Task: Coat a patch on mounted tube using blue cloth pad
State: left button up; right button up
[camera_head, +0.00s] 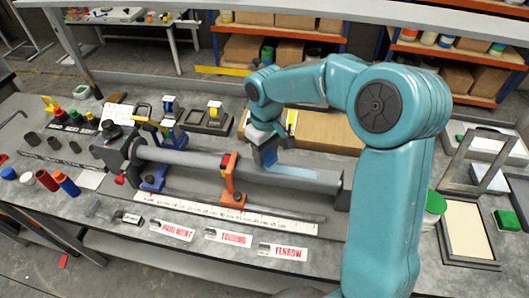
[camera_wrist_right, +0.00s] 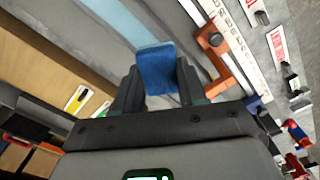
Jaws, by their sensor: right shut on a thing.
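The grey mounted tube (camera_head: 205,160) lies across the bench, held by an orange clamp (camera_head: 231,185) and blue supports (camera_head: 153,178). A light-blue patch (camera_head: 300,172) runs along its right part; it also shows as a pale band in the right wrist view (camera_wrist_right: 115,20). My right gripper (camera_head: 265,148) is above the tube, at the left end of this patch. It is shut on the blue cloth pad (camera_wrist_right: 155,68), which sits between both fingers. The pad is at or very close to the tube; contact cannot be told. My left gripper is not in view.
A ruler (camera_head: 245,215) and name labels (camera_head: 228,236) lie in front of the tube. A cardboard box (camera_head: 325,132) stands behind it. Colored cylinders (camera_head: 66,184) stand at left. A framed panel (camera_head: 467,230) and a green-lidded jar (camera_head: 434,208) are at right.

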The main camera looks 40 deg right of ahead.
notch_tip(320, 180, up, 3)
jog(key=shift+r+p, duration=0.15)
jog(key=shift+p, duration=0.95)
jog(key=shift+r, duration=0.95)
